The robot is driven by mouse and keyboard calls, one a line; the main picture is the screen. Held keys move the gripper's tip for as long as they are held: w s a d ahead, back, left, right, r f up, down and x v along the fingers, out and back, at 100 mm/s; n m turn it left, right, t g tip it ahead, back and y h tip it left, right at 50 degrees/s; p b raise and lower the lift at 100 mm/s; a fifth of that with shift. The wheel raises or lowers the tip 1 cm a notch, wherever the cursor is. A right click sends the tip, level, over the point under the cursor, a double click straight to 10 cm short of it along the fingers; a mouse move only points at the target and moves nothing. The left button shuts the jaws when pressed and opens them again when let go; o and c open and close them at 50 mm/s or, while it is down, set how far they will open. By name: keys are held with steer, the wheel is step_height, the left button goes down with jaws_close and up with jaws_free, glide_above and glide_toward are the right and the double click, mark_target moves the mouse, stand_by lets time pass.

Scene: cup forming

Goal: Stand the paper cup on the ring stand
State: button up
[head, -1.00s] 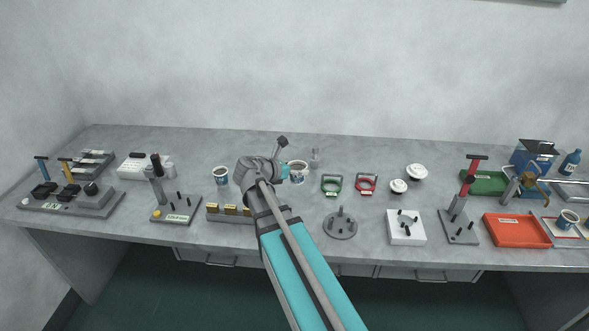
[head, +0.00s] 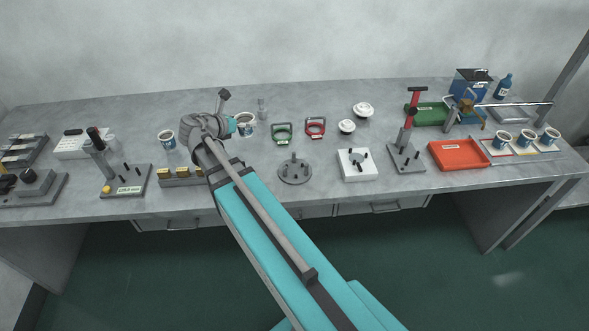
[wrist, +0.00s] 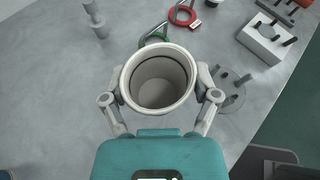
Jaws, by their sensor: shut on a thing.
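A white paper cup with a blue print (head: 245,124) is upright between the fingers of my gripper (head: 238,125) at the back middle of the bench. In the wrist view I look into the open mouth of the cup (wrist: 160,82), with my gripper's fingers (wrist: 160,92) shut on its two sides. Whether its base touches the bench is hidden. A round grey stand with several short posts (head: 294,172) is nearer the front edge, right of the cup and apart from it. It also shows in the wrist view (wrist: 230,98), empty, right of the cup.
Green (head: 282,134) and red (head: 315,127) handled rings lie right of the cup. A white pegged block (head: 357,165) stands right of the round stand. Another cup (head: 168,140) is left of my gripper. A red tray (head: 460,154) and several cups are at the right.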

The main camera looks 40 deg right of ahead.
step_height(320, 180, up, 5)
steer(key=p, duration=0.5)
steer(key=shift+a+f, duration=0.1)
stand_by(0.6)
